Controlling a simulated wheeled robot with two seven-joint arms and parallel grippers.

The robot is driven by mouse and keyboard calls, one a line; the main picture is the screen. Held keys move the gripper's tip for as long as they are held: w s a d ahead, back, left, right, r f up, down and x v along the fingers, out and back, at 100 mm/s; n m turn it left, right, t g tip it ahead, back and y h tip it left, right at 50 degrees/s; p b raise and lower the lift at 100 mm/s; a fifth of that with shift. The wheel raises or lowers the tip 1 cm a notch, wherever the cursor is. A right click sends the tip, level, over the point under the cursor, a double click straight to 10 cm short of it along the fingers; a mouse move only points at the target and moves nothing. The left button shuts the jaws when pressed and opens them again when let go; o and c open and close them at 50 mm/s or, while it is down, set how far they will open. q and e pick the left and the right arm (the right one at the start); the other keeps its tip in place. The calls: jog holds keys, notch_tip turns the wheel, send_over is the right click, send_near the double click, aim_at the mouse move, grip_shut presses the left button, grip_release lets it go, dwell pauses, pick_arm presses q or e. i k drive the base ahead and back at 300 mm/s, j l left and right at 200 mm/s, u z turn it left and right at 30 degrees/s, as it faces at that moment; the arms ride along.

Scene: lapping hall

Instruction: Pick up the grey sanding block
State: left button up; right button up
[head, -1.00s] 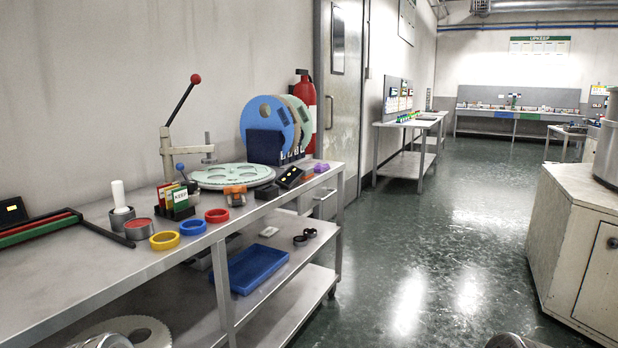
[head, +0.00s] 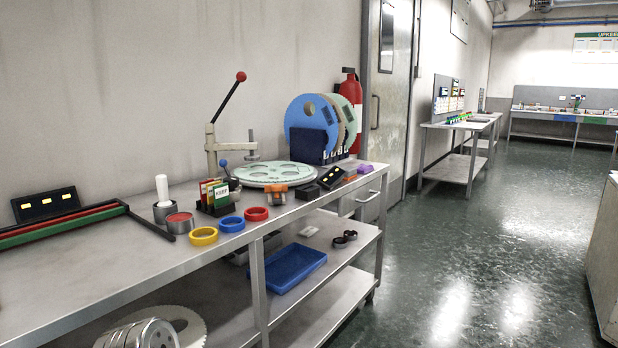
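I cannot clearly make out a grey sanding block in the head view. A darker grey, flat shape (head: 240,257) lies on the same shelf, partly hidden behind the blue tray and a bench leg. I cannot tell whether either is the sanding block. Neither of my grippers is in view.
The bench top (head: 90,275) holds yellow, blue and red rings, a lever press (head: 212,150) and a round green plate (head: 275,173). The blue tray (head: 287,267) is on the shelf below. Open floor (head: 480,250) lies right; a pale cabinet (head: 606,262) stands at the right edge.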

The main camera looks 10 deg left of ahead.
aim_at(353, 171)
jog(key=i+l+u, duration=0.15)
jog(key=u, duration=1)
jog(key=i+l+u, duration=0.1)
jog(key=l+u, duration=0.25)
jog(key=l, duration=0.3)
jog(key=l+u, duration=0.4)
jog(key=l, duration=0.2)
jog(key=k+l+u, duration=0.1)
jog(key=l+u, duration=0.25)
jog(key=l, duration=0.3)
